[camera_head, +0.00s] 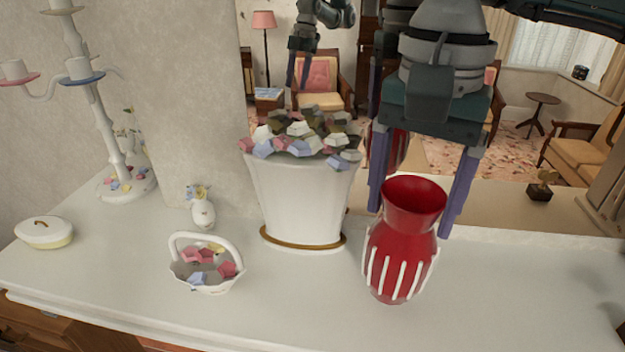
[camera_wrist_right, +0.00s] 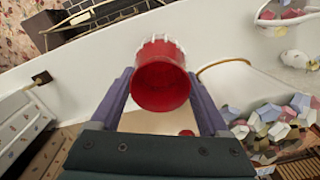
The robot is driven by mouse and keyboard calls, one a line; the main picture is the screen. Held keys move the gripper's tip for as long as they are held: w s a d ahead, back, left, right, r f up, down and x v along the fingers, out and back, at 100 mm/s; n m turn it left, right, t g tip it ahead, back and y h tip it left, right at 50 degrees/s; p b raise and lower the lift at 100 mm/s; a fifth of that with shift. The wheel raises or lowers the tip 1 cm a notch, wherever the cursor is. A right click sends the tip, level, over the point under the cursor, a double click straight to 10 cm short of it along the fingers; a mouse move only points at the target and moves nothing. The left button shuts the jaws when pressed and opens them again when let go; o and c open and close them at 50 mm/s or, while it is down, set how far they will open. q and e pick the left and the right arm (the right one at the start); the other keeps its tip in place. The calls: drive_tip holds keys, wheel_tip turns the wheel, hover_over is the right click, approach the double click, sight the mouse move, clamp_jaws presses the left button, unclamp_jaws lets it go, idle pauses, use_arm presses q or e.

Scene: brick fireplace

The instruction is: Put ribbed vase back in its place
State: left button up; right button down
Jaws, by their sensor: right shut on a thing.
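The ribbed vase (camera_head: 402,252) is red with white vertical ribs and stands upright at the right of the white mantel shelf (camera_head: 290,305). My right gripper (camera_head: 412,220) comes down from above with one finger on each side of the vase and is shut on it. The vase's base is on or very close to the shelf; I cannot tell which. In the right wrist view the vase (camera_wrist_right: 161,85) shows its open red mouth between the two purple fingers (camera_wrist_right: 162,78). My left gripper itself is not visible.
A white planter (camera_head: 300,205) full of coloured stones stands left of the vase. A white basket (camera_head: 208,275), small white vase (camera_head: 202,212), lidded dish (camera_head: 45,233) and candelabra (camera_head: 115,150) are further left. A mirror behind reflects the room and an arm. Shelf right of the vase is clear.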

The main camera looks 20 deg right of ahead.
sight(403, 236)
wheel_tip(403, 236, down, 5)
drive_tip(key=shift+r+b, duration=0.1)
drive_tip(key=shift+b, duration=1.15)
drive_tip(key=shift+f, duration=0.2)
unclamp_jaws()
drive_tip(key=shift+r, duration=0.1)
